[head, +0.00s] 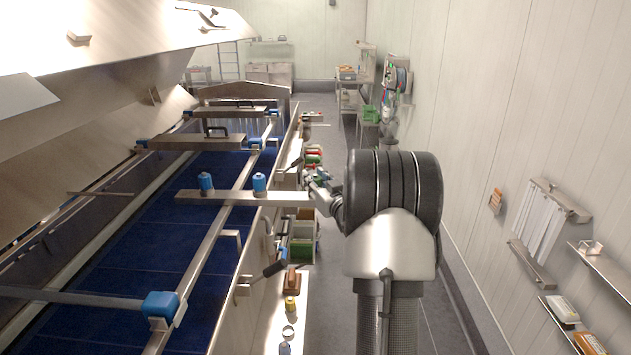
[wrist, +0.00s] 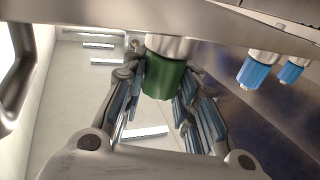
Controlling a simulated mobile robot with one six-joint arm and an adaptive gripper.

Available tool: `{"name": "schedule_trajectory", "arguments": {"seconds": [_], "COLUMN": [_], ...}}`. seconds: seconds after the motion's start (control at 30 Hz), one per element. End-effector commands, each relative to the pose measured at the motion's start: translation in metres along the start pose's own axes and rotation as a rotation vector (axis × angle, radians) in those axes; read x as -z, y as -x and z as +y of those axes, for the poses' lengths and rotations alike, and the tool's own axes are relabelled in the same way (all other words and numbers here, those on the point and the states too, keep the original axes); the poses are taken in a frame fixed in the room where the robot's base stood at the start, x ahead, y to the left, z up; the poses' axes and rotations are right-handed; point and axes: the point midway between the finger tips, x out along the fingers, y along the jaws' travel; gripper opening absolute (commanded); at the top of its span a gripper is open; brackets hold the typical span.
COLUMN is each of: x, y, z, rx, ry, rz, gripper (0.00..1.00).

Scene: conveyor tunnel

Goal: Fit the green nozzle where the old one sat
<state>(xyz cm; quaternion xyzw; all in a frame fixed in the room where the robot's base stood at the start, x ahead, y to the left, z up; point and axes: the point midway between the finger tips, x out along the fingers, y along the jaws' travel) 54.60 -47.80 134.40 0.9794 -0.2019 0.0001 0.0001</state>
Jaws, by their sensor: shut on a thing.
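The green nozzle (wrist: 163,80) is between the fingers of my gripper (wrist: 158,92), which is shut on it in the wrist view. I cannot tell whether the nozzle is seated or only touching. In the head view my gripper (head: 317,178) is small, at the right end of a bar (head: 228,197) over the belt; the green nozzle cannot be made out there.
The blue conveyor belt (head: 110,250) runs along the left under metal crossbars and a raised hood (head: 100,85). Crates (head: 302,249) and small items stand along the belt's right edge. The aisle floor (head: 318,300) beside it is free. Shelves (head: 600,268) line the right wall.

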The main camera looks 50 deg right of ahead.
Motion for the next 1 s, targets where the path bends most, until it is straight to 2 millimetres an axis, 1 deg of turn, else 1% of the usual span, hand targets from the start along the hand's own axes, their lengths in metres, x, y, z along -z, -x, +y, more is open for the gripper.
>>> {"name": "schedule_trajectory", "arguments": {"seconds": [0.13,0.17,0.5,0.83,0.93,1.0], "x": [0.000,0.000,0.000,0.000,0.001,0.000], "y": [0.000,0.000,0.000,0.002,0.009,0.020], "z": [0.000,0.000,0.000,0.000,0.001,0.001], "rx": [0.000,0.000,0.000,0.000,-0.001,-0.002], "ry": [0.000,0.000,0.000,0.000,0.000,-0.001], "rz": [0.000,0.000,0.000,-0.001,0.000,-0.001], "gripper": [0.00,0.28,0.51,0.51,0.51,0.51]}}
